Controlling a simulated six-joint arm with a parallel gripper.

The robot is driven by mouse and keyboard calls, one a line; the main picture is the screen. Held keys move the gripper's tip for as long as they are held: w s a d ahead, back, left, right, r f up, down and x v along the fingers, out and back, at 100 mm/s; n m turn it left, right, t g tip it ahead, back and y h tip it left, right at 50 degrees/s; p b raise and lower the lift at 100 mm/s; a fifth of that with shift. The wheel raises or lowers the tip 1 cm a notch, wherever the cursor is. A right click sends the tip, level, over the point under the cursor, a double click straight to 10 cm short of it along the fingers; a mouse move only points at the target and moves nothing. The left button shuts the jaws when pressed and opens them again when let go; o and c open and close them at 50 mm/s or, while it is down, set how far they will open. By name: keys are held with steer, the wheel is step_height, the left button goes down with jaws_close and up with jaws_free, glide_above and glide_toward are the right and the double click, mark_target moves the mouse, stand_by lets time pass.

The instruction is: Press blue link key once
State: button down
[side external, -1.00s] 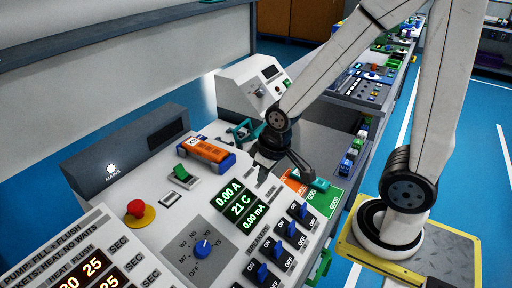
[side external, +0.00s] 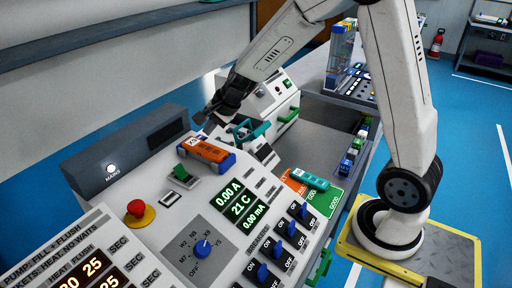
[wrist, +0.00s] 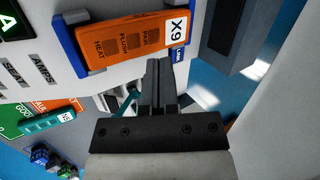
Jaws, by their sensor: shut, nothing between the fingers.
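A small blue piece with white lettering that looks like LINK (wrist: 179,54) shows in the wrist view, by the X9 end of an orange module (wrist: 130,38). My fingers partly cover the area beside it. The orange module sits in a blue cradle (wrist: 68,42) and also shows on the sloped panel in the side view (side external: 205,150). I cannot make out the blue key itself in the side view. My gripper (wrist: 158,66) is shut and empty, its fingertips close to the module's X9 end in the picture. In the side view my gripper (side external: 203,118) is above and behind the module.
The panel also carries a green switch (side external: 181,172), a red button (side external: 136,208), a blue knob (side external: 202,248) and several blue breaker switches. A teal module (side external: 310,179) lies on the orange and green mats. A teal bracket (side external: 256,131) stands behind the orange module.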

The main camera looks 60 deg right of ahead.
mark_target(202, 138)
steer(key=w+d+r+m+t, duration=0.2)
steer(key=w+d+m, duration=0.3)
steer(key=w+m, duration=0.3)
steer(key=shift+w+d+r+m+t, duration=0.3)
steer(key=shift+w, duration=0.35)
steer(key=shift+f, duration=0.1)
steer(key=shift+f, duration=4.3)
steer(key=shift+f, duration=0.8)
steer(key=shift+r, duration=0.75)
steer(key=shift+r, duration=0.1)
steer(key=shift+r, duration=2.45)
